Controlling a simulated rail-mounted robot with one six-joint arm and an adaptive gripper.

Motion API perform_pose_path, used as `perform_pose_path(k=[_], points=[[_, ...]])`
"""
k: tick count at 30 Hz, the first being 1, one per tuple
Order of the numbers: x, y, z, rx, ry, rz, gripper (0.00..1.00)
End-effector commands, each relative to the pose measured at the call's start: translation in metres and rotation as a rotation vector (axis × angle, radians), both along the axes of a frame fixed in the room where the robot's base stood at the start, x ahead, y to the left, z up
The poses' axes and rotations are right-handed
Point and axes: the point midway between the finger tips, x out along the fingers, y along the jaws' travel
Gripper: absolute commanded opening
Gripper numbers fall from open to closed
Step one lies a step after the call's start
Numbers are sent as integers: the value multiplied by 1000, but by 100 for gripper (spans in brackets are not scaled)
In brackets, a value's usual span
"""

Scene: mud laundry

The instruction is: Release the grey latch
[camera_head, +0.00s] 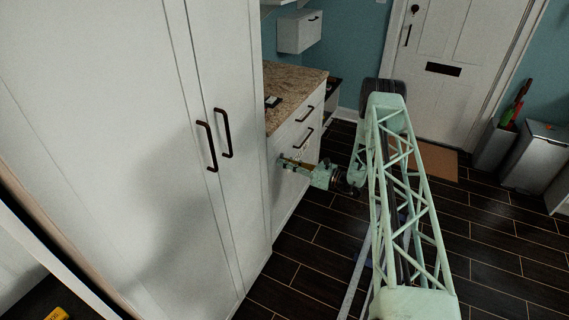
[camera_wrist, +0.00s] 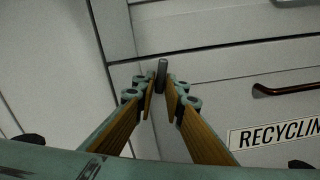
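The grey latch (camera_wrist: 162,74) is a small upright grey tab on the white cabinet front, near the seam beside the tall panel at left. My gripper (camera_wrist: 160,98) has two wooden-faced fingers that converge toward the latch with a narrow gap between their tips. The latch's lower end shows in line with this gap, and I see no finger pressed against it. Whether the tips reach past it in depth is unclear. In the head view my gripper (camera_head: 283,161) is at the white drawer front, and the latch is too small to make out.
The drawer front has a dark handle (camera_wrist: 290,88) and a RECYCLING label (camera_wrist: 278,136) to the right. Tall white cupboard doors (camera_head: 150,130) stand close at left. A granite counter (camera_head: 298,84) is above the drawers.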

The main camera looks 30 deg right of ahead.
Motion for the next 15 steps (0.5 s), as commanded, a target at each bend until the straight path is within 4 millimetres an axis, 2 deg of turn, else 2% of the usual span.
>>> perform_pose_path(k=[1,3,15], points=[[0,0,0,0,0,0,6],[0,0,0,0,0,0,0],[0,0,-1,-61,-44,0,0]])
